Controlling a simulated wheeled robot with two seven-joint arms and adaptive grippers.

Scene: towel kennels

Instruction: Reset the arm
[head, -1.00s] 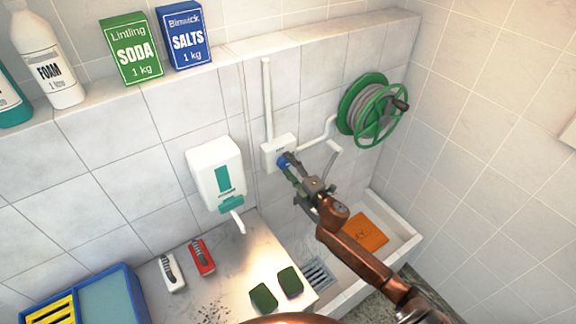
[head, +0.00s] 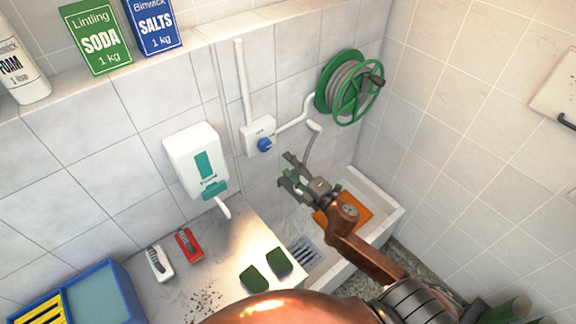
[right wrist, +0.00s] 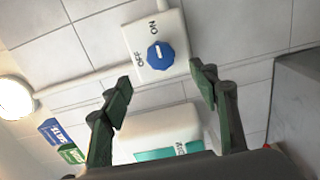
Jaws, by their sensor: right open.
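My right gripper (head: 293,172) is open and empty in front of the tiled wall, below and right of a white switch box (head: 257,135) with a blue knob (head: 265,145). The gripper is apart from the knob. In the right wrist view the open fingers (right wrist: 160,92) show with the blue knob (right wrist: 160,55) beyond them, between the OFF and ON marks, its pointer hard to read. My copper right arm (head: 365,258) reaches in from the lower right. My left gripper is not in view.
A white soap dispenser (head: 197,160) hangs left of the switch box. A hose reel (head: 350,87) is mounted to the right.

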